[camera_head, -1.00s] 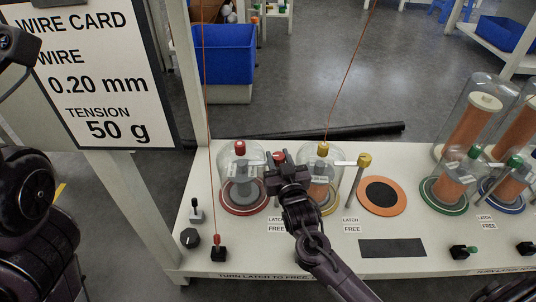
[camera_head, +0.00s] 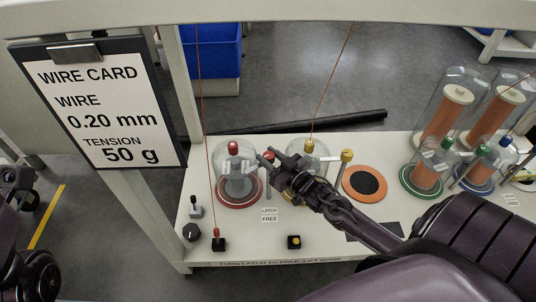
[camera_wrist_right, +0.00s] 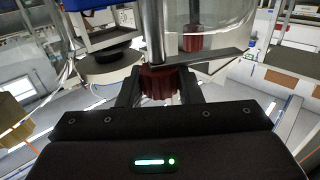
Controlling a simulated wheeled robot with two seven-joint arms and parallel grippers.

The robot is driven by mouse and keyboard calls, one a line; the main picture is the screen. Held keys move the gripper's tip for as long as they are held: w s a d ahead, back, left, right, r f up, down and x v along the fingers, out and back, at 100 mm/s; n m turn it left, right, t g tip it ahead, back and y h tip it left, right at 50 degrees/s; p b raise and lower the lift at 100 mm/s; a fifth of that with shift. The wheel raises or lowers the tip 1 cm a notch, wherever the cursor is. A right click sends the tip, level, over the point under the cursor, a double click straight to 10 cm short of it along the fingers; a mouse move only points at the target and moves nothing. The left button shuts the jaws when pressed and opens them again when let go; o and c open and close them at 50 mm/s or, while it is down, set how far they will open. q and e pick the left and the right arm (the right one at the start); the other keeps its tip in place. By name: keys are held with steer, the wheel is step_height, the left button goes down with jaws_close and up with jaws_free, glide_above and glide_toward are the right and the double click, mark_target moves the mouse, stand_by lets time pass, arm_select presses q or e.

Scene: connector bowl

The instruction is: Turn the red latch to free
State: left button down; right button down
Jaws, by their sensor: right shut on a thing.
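The red latch is a metal post with a ribbed red knob (camera_head: 269,156), standing just right of the red-ringed glass dome (camera_head: 233,163). In the right wrist view the red knob (camera_wrist_right: 160,84) sits between my right gripper's fingers (camera_wrist_right: 160,92). A flat metal latch arm (camera_wrist_right: 205,58) extends to the right there, across the clear dome wall. In the head view my right gripper (camera_head: 273,163) reaches in from the right and partly covers the post and the yellow-knobbed dome behind it. My left gripper does not show; only dark parts of my left arm appear at the left edge.
A LATCH FREE label (camera_head: 269,214) lies in front of the post. A yellow-knobbed post (camera_head: 345,158) and an orange disc (camera_head: 350,190) are to the right. Green and blue domes stand farther right. Small switches and a black knob (camera_head: 192,232) line the left front. Copper wires rise above the domes.

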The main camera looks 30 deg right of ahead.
mark_target(273, 160)
stand_by(0.4)
steer(key=c, duration=1)
jaws_free()
steer(key=s+p, duration=0.1)
steer(key=s, duration=0.1)
steer(key=s+p, duration=0.1)
steer(key=s, duration=0.1)
steer(key=s+d+p, duration=0.1)
steer(key=s, duration=0.1)
steer(key=shift+s+d, duration=0.1)
steer(key=shift+s, duration=0.2)
steer(key=shift+s+d, duration=0.1)
steer(key=shift+s, duration=0.45)
steer(key=shift+c, duration=0.4)
